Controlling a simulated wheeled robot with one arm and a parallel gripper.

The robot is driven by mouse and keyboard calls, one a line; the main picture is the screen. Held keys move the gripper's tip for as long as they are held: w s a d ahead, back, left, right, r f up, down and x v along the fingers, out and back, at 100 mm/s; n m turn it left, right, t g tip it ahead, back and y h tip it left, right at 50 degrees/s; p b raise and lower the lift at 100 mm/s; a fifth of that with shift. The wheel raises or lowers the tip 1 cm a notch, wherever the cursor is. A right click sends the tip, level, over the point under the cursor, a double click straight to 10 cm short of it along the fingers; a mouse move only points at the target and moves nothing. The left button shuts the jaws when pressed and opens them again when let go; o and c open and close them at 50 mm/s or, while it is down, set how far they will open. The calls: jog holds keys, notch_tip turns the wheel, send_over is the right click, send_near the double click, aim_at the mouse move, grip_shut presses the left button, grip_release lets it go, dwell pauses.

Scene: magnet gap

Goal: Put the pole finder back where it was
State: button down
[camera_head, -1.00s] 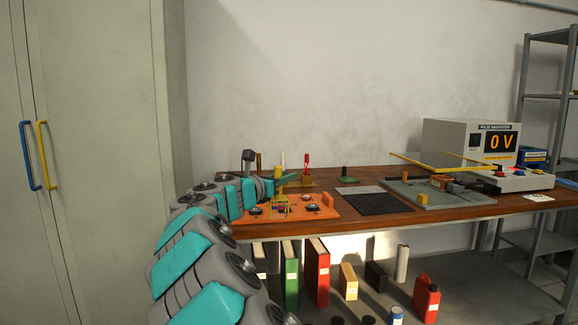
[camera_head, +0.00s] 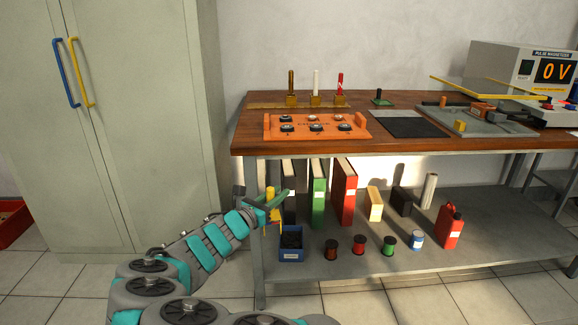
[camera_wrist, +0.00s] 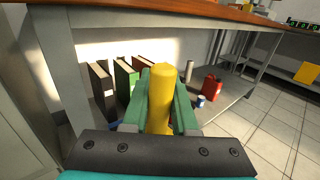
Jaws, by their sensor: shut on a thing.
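My gripper (camera_head: 277,199) is shut on a yellow tool, which I take to be the pole finder (camera_head: 273,214). It is held in front of the lower shelf's left end, below the tabletop. In the wrist view the yellow, round-ended handle of the pole finder (camera_wrist: 161,95) stands between the green fingers of my gripper (camera_wrist: 160,82). Its lower part is hidden there; in the head view small red and blue bits show near its lower end. A blue bin (camera_head: 291,254) with dark contents stands on the shelf just below and right of the gripper.
The orange tray (camera_head: 355,133) with several dark-and-white round pieces is on the wooden table (camera_head: 300,148). Behind it, three upright rods stand in a rack (camera_head: 270,106). Binders (camera_head: 344,190), spools (camera_head: 359,245) and a red can (camera_head: 449,228) occupy the lower shelf (camera_head: 420,258). The table leg (camera_head: 255,270) is close by.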

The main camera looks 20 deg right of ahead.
jog(key=s+a+f, duration=0.2)
jog(key=a+f, duration=0.4)
jog(key=f, duration=0.6)
jog(key=shift+s+a, duration=0.35)
jog(key=shift+a, duration=0.05)
jog(key=shift+f, duration=0.1)
